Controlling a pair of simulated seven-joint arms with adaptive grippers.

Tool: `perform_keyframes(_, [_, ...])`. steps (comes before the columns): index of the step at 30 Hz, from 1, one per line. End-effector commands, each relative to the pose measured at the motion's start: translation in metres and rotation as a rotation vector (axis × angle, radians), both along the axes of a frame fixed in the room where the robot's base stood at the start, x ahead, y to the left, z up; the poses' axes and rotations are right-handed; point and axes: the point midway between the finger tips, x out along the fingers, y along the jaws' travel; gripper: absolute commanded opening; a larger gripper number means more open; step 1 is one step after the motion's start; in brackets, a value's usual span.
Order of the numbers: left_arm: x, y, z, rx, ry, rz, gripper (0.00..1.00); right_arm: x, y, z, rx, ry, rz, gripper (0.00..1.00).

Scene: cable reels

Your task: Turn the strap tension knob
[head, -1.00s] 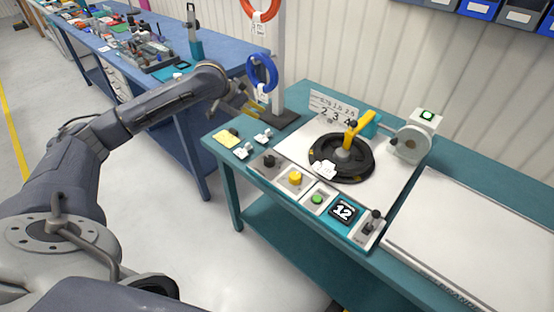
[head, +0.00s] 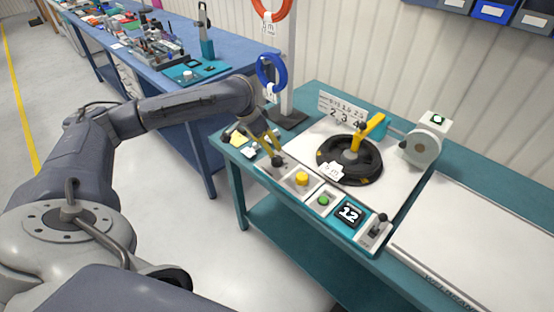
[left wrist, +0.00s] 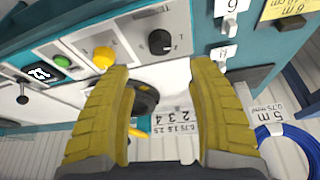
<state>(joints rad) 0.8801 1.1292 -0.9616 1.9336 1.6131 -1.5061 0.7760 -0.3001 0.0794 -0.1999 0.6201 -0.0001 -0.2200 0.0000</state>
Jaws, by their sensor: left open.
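The control panel carries a black knob with small number marks, which shows in the left wrist view (left wrist: 160,41) and in the head view (head: 278,161). A yellow round control (head: 301,179) sits beside it. Which of the two is the strap tension knob is not labelled legibly. My left gripper (head: 264,150) is at the panel's left end, close to the black knob. In the left wrist view its yellow fingers (left wrist: 162,72) are apart and empty, with the black knob beyond the gap between their tips. Contact with the knob is not visible. My right gripper is out of view.
A black reel (head: 348,165) with a yellow arm stands behind. A post with a blue cable coil (head: 272,73) rises at the left. A flat pale board (head: 480,240) lies right.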

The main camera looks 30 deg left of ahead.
Motion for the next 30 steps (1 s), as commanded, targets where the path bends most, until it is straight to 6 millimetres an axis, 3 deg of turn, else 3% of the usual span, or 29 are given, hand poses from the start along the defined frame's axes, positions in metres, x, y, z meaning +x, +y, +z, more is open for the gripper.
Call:
perform_keyframes(6, [0.015, -0.007, -0.039, -0.002, 0.002, 0.001, 0.58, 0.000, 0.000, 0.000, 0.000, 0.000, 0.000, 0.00])
perform_keyframes(15, [0.031, -0.013, -0.080, -0.002, 0.000, 0.001, 0.58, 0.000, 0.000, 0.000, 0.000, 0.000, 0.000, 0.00])
perform_keyframes(21, [0.037, -0.015, -0.095, -0.001, -0.001, 0.002, 0.58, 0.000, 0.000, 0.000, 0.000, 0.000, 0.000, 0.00])
perform_keyframes(30, [0.040, -0.016, -0.102, 0.000, -0.002, 0.000, 0.58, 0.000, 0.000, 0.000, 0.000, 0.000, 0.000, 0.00])
